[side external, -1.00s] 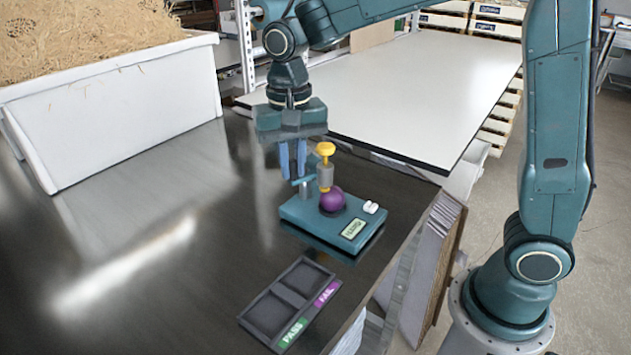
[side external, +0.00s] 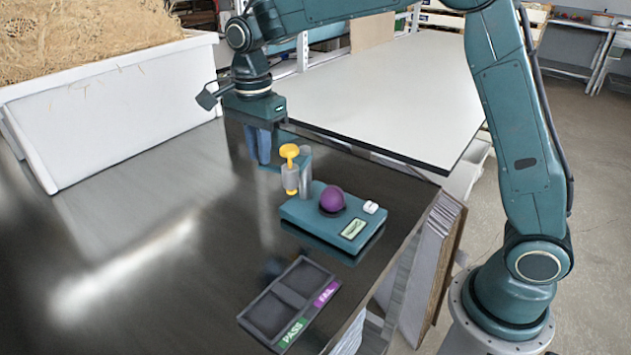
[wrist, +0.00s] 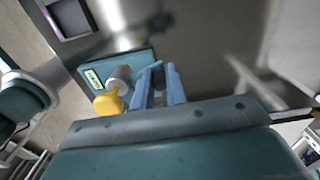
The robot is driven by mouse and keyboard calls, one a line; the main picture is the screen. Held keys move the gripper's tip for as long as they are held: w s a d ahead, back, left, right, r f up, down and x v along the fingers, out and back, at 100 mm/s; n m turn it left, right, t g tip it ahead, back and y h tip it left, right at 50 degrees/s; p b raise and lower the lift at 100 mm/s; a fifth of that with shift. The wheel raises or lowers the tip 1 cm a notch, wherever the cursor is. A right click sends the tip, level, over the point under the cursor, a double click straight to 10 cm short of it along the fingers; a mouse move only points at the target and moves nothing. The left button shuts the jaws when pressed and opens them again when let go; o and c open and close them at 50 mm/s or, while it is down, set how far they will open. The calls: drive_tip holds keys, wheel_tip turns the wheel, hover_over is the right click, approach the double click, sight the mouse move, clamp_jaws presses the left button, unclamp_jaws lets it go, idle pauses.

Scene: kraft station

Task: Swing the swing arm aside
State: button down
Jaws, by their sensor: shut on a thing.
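The teal swing arm (side external: 270,166) belongs to a teal tester base (side external: 312,218) on the dark table. The plunger is now left of the purple ball (side external: 332,199), which sits uncovered on the base. My gripper (side external: 263,158) is shut on the swing arm, at its end left of the plunger. In the wrist view the blue fingers (wrist: 160,82) are beside the knob (wrist: 108,104); the ball cannot be made out there.
A dark tray (side external: 283,300) with PASS and FAIL labels lies in front of the base, near the table edge. A white bin of straw (side external: 120,110) stands at the back left. The table left of the base is clear.

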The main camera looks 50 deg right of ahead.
drive_tip(key=shift+w+d+r+m, duration=0.1)
drive_tip(key=shift+w+d+m, duration=0.4)
drive_tip(key=shift+m, duration=0.35)
drive_tip(key=shift+w+d+m, duration=0.3)
drive_tip(key=shift+w+m, duration=0.3)
drive_tip(key=shift+m, duration=0.25)
drive_tip(key=c, duration=1.4)
unclamp_jaws()
wheel_tip(320, 180, up, 14)
